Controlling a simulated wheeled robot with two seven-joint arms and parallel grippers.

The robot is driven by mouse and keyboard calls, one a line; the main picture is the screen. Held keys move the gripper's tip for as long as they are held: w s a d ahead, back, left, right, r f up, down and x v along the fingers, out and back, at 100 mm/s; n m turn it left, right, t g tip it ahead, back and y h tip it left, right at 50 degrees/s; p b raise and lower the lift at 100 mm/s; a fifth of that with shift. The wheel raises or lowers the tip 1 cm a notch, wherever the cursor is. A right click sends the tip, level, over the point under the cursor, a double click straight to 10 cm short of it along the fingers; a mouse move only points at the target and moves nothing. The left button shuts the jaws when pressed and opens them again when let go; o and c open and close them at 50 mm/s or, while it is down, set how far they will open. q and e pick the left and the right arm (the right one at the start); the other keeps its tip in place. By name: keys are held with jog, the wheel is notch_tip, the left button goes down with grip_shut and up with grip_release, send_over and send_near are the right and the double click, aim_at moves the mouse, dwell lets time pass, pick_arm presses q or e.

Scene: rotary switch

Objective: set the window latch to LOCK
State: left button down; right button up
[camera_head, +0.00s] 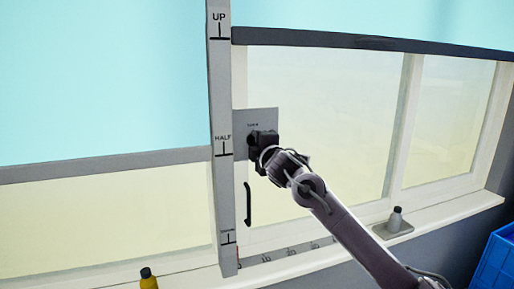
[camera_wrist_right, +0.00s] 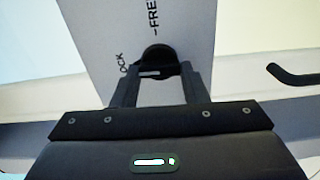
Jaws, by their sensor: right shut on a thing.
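The window latch is a dark rotary knob (camera_wrist_right: 157,56) on a light grey plate (camera_head: 268,116) fixed to the window frame. In the right wrist view the plate carries the labels "FREE" and a partly hidden "OCK". My right gripper (camera_wrist_right: 160,75) is shut on the knob, with a finger on each side of it. In the head view the gripper (camera_head: 264,141) covers most of the knob and plate, so the knob's pointer direction cannot be told. My left gripper is not in view.
A dark vertical handle (camera_head: 248,204) is below the plate. A grey post marked UP and HALF (camera_head: 222,180) stands just left.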

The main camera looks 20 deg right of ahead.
jog(key=shift+n, duration=0.3)
dwell(0.4)
jog(key=o, duration=1)
jog(key=shift+s, duration=0.1)
jog(key=s+b, duration=0.3)
jog(key=s, duration=0.4)
jog(key=shift+s+d, duration=0.1)
jog(key=shift+s, duration=0.2)
jog(key=shift+f, duration=0.1)
